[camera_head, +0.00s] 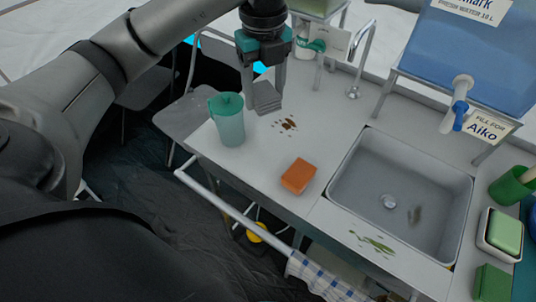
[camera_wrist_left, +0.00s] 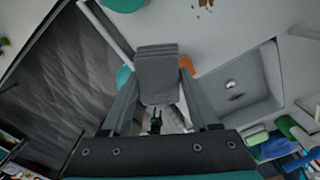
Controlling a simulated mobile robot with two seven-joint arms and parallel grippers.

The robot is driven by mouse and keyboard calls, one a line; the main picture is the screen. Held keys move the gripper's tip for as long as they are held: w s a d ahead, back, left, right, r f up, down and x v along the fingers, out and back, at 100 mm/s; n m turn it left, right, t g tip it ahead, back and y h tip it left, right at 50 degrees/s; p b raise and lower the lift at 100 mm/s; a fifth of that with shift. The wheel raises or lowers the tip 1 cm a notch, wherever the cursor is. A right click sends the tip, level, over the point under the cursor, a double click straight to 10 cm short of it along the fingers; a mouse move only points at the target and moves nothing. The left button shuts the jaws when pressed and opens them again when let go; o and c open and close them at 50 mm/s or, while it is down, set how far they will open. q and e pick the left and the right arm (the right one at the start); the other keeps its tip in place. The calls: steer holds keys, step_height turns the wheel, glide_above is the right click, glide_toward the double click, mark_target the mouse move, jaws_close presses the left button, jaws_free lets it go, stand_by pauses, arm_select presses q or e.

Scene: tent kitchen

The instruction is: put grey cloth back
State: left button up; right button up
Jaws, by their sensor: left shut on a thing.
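My left gripper (camera_head: 264,82) is shut on the grey cloth (camera_head: 267,98), a small folded piece that hangs between the fingers. It is above the back left part of the counter, just right of the teal pitcher (camera_head: 228,124). In the left wrist view, the cloth (camera_wrist_left: 157,72) shows between the two fingers of the gripper (camera_wrist_left: 158,100). A metal rail (camera_head: 232,210) runs along the counter's front edge. A blue checked towel (camera_head: 325,277) hangs at its right part. My right gripper is not in view.
Brown stains (camera_head: 286,124) and an orange sponge (camera_head: 298,176) are on the counter (camera_head: 250,160). Right of them is the sink (camera_head: 362,190), with a green smear (camera_head: 373,242) in front. A blue water container (camera_head: 470,50) stands behind. A green sponge (camera_head: 505,232) sits in a dish at right.

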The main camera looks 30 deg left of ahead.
arm_select(q)
steer(key=shift+w+r+n, duration=0.15)
steer(key=shift+n, duration=0.25)
steer(key=b, duration=0.3)
glide_above(266, 162)
step_height(266, 162, down, 16)
steer(key=shift+f+b, duration=0.3)
steer(key=shift+f, duration=1.65)
steer(key=shift+f, duration=0.2)
steer(key=o, duration=1.2)
